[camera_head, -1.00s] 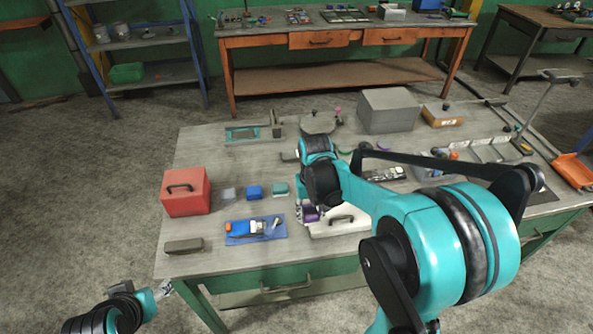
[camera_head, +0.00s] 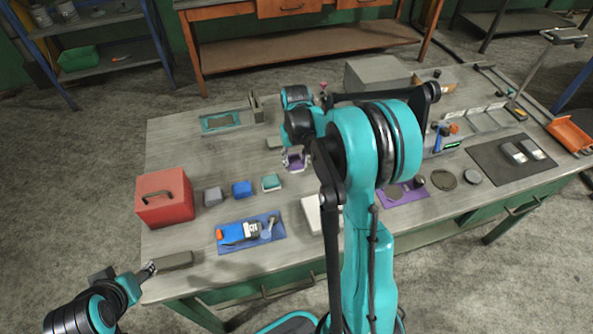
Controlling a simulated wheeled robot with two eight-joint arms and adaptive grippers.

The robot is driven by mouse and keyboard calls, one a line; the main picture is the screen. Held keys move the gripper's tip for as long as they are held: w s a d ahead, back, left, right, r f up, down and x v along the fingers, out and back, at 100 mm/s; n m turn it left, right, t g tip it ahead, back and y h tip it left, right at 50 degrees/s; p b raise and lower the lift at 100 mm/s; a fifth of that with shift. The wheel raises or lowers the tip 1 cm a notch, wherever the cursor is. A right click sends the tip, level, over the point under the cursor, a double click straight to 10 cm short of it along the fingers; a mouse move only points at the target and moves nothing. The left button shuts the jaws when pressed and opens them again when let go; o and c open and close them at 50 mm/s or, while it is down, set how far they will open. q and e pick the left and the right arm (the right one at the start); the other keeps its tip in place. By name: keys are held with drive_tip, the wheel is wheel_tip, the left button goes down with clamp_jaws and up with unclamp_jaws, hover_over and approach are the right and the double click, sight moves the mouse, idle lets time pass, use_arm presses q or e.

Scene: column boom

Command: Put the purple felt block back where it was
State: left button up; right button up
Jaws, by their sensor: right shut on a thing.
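My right gripper (camera_head: 294,163) is shut on the purple felt block (camera_head: 296,158). It holds the block over the workbench, to the right of and farther back than the teal block (camera_head: 271,182). Whether the purple block touches the bench is not clear. The teal block ends a row with a blue block (camera_head: 242,189) and a grey block (camera_head: 213,197). My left gripper (camera_head: 149,268) is at the bench's front left corner, near a grey-green block (camera_head: 175,260); its jaws are too small to read.
A red box (camera_head: 165,205) stands left of the row. A blue mat (camera_head: 276,233) with a brush lies in front. A white case (camera_head: 312,214) and a purple mat (camera_head: 412,200) are partly hidden by my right arm.

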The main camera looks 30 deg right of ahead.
sight(297, 174)
drive_tip(key=shift+w+d+f, duration=0.4)
drive_tip(key=shift+d+f, duration=0.05)
wheel_tip(297, 174, down, 3)
drive_tip(key=shift+f+b, duration=0.1)
drive_tip(key=shift+b, duration=0.7)
drive_tip(key=shift+f, duration=0.35)
drive_tip(key=shift+f, duration=0.1)
drive_tip(key=o, duration=1.2)
